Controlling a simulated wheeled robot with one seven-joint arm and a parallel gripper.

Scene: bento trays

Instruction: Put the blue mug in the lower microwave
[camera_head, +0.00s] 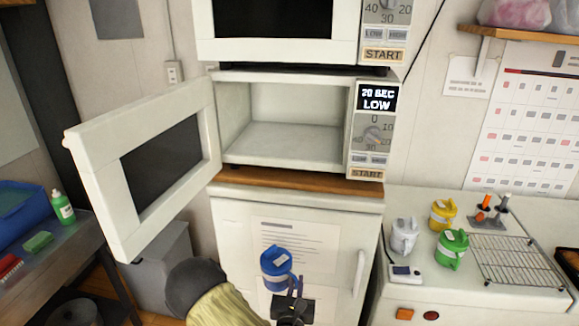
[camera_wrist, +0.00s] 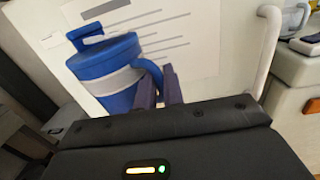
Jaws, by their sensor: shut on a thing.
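The blue mug (camera_head: 277,268) has a lid and a pale band, and it is held in the air in front of the white cabinet door. My gripper (camera_head: 291,292) is shut on its handle, at the mug's right side. The mug (camera_wrist: 108,72) shows nearly upright, slightly tilted, in the wrist view, with the gripper's dark fingers (camera_wrist: 160,88) at the handle. The lower microwave (camera_head: 284,150) is above and beyond the mug. Its door (camera_head: 92,205) is swung wide open to the left, and its inside looks empty.
The upper microwave (camera_head: 270,53) is closed above. A wooden board (camera_head: 295,180) lies under the lower microwave. The right counter (camera_head: 430,300) holds yellow (camera_head: 443,214), green (camera_head: 452,248) and white (camera_head: 404,235) mugs and a wire rack (camera_head: 520,262). A blue bin (camera_head: 22,210) is at left.

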